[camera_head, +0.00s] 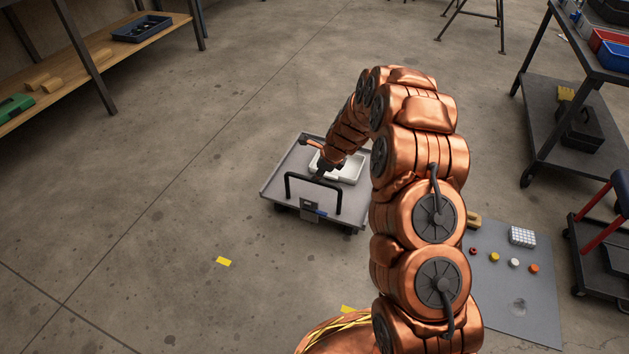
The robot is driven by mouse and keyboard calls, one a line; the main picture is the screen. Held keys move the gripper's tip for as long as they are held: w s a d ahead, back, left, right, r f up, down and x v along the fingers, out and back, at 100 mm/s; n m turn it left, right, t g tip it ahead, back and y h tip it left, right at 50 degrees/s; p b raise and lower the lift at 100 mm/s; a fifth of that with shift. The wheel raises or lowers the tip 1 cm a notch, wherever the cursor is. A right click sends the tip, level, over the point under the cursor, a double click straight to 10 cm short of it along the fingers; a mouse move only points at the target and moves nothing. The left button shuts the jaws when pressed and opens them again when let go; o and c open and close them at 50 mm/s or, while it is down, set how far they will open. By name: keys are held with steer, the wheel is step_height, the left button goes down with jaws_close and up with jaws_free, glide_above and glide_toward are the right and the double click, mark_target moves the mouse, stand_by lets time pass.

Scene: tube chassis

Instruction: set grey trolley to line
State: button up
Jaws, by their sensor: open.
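The grey trolley (276,187) is a low flat cart on small casters, standing on the concrete floor near the picture's middle. A black bar handle (288,188) rises at its near edge. My gripper (319,177) is open, reaching down over the trolley close behind the handle's top bar; I cannot tell whether it touches the bar. A white tray (350,170) lies on the trolley, partly hidden by my arm. Two short yellow floor marks lie nearer: one at the left (223,261) and one (347,309) partly hidden by my body. They are apart from the trolley.
A grey mat (530,290) with small parts lies at the right. A dark shelf cart (570,125) and a cart with red bars (600,215) stand beyond it. A wooden bench (75,70) is at upper left. The floor left of the trolley is clear.

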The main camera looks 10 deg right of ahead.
steer(key=b+x, duration=0.2)
steer(key=x, duration=0.3)
steer(key=shift+f, duration=0.2)
jaws_close()
stand_by(0.5)
